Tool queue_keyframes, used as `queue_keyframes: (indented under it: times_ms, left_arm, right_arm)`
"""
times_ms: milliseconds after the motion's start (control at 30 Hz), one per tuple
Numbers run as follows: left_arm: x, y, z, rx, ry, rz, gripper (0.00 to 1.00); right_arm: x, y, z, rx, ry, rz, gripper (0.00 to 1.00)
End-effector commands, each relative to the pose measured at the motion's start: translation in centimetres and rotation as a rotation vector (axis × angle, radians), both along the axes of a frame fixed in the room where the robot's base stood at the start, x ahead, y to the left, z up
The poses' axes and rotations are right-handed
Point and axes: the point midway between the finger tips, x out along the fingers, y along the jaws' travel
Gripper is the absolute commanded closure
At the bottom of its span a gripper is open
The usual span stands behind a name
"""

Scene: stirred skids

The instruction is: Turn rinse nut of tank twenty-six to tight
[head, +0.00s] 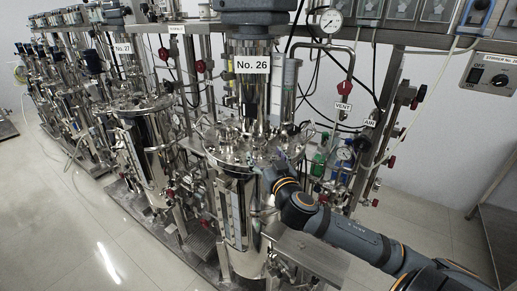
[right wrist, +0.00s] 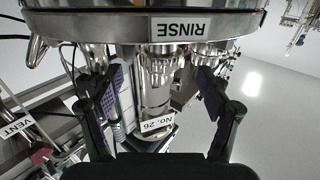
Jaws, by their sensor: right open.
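Tank twenty-six (head: 250,95) stands in the middle of the head view, with a "No. 26" label on its upper column. In the right wrist view, a "RINSE" label (right wrist: 180,27) shows upside down on the tank's rim. Just below that label in the picture is a shiny ribbed metal nut (right wrist: 160,68), taken to be the rinse nut. My right gripper (right wrist: 160,80) is open, its two padded fingers on either side of the nut, apparently apart from it. In the head view my right gripper (head: 270,178) is at the tank's front rim, its fingertips hard to make out.
A second "No. 26" tag (right wrist: 155,122) hangs beyond the nut. Another metal fitting (right wrist: 207,55) sits close to the right finger. Tank twenty-seven (head: 140,100) stands to the left. Pipes and a "VENT" tag (head: 343,106) crowd the right. The floor (head: 75,225) at front left is clear.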

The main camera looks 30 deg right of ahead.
Motion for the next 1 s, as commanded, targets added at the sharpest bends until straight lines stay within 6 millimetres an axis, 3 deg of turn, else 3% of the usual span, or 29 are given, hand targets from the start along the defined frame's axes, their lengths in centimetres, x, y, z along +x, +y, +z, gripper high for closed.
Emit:
queue_keyframes:
  times_ms: [333,700,767,1000]
  left_arm:
    - [0.0,0.1,1.3,0.001,0.001,0.000,0.24]
    - [0.0,0.1,1.4,0.001,0.000,0.000,0.24]
    - [0.0,0.1,1.4,0.001,-0.001,0.000,0.24]
    - [0.1,0.1,1.4,0.001,-0.001,0.000,0.24]
  right_arm:
    - [5.4,-1.4,0.4,0.004,-0.001,0.001,0.22]
    - [6.2,-1.6,0.1,0.000,0.000,0.004,0.22]
    - [6.2,-1.6,0.1,0.000,0.001,0.004,0.28]
    - [6.2,-1.6,0.1,0.000,0.001,0.004,0.60]
